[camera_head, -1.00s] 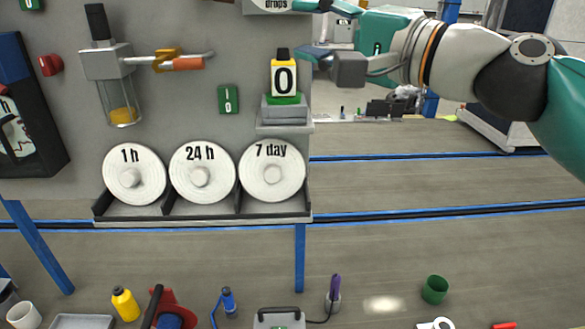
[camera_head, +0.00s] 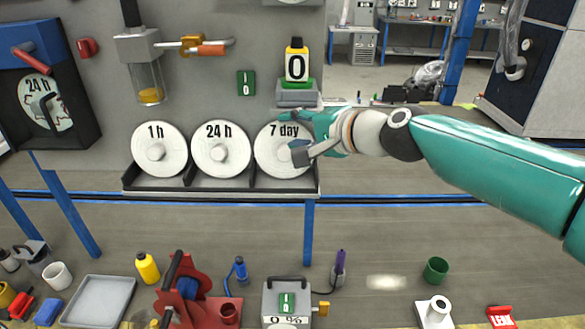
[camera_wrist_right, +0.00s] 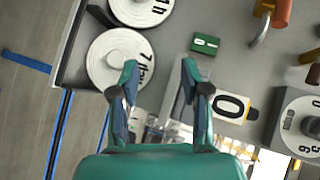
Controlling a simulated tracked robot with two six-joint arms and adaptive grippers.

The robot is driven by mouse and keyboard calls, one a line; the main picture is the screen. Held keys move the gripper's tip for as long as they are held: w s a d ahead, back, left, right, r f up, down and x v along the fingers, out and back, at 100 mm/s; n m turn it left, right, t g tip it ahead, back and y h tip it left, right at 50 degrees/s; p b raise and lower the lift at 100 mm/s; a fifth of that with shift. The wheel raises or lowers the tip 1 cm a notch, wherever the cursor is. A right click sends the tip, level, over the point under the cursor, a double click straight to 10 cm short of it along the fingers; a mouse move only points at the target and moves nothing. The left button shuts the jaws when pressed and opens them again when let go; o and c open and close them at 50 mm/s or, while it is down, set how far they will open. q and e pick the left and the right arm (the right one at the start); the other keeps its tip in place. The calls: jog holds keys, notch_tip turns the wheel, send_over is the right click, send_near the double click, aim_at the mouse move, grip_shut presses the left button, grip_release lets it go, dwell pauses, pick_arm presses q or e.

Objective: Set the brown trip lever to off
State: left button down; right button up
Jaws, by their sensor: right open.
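A brown part (camera_wrist_right: 314,65) shows at the right edge of the right wrist view, cut off by the frame. It may be the brown trip lever; I cannot tell its position. It does not show in the head view. My right gripper (camera_head: 292,134) is open and empty in front of the 7 day disc (camera_head: 273,165), partly covering it. In the right wrist view the open fingers (camera_wrist_right: 159,75) are apart, with the 7 day disc and the yellow 0 block (camera_wrist_right: 230,105) on either side. My left gripper is not in view.
The 1 h (camera_head: 159,165) and 24 h (camera_head: 221,165) discs stand in a dark rack. A valve with an orange handle (camera_head: 207,50) and a green I/O switch (camera_head: 246,83) are on the grey panel. A grey dial (camera_wrist_right: 300,122) stands right of the 0 block in the wrist view.

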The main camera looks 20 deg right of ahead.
notch_tip(320, 180, down, 10)
jog(key=w+g+h+p, duration=0.1)
jog(key=g, duration=0.1)
jog(key=shift+a+r, duration=0.15)
jog(key=shift+w, duration=0.1)
